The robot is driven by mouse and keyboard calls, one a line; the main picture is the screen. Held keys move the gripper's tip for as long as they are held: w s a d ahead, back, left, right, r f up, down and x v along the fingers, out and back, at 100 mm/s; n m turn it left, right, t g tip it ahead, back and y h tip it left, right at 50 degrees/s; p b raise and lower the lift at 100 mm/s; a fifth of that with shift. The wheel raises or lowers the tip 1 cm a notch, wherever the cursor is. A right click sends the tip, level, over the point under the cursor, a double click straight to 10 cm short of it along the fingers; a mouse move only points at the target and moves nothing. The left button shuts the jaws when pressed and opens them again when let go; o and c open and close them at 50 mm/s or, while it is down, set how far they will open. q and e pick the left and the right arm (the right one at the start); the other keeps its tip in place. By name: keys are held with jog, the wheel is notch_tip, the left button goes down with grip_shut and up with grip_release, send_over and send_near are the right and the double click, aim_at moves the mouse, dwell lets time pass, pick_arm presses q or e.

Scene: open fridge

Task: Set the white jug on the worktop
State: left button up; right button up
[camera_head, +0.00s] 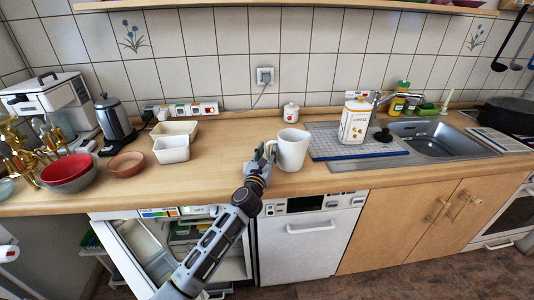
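The white jug (293,151) is upright over the front middle of the worktop (225,153), just left of the blue-edged mat. I cannot tell whether its base touches the wood. Its handle side faces left, toward my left gripper (264,156). The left gripper is at the handle and appears shut on it; the fingers partly hide the handle. My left arm reaches up from the bottom of the view, in front of the open fridge. My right gripper is not in view.
A coffee canister (355,122) stands on the mat (335,148) beside the sink (440,138). A small white lidded pot (290,112) is behind the jug. Left are white containers (172,150), bowls (66,168) and a kettle (114,118). The open fridge (125,262) is below.

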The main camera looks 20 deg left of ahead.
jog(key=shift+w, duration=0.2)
pick_arm(q)
jog(key=shift+r, duration=0.1)
jog(key=shift+s, duration=0.5)
jog(key=shift+s+f, duration=0.2)
jog(key=shift+s, duration=0.85)
jog(key=shift+s+f, duration=0.2)
jog(key=shift+s, duration=0.5)
jog(key=shift+s+f, duration=0.2)
jog(key=shift+s, duration=1)
jog(key=shift+s+f, duration=0.15)
jog(key=shift+s, duration=1.05)
jog(key=shift+s+f, duration=0.15)
jog(key=shift+s, duration=1.1)
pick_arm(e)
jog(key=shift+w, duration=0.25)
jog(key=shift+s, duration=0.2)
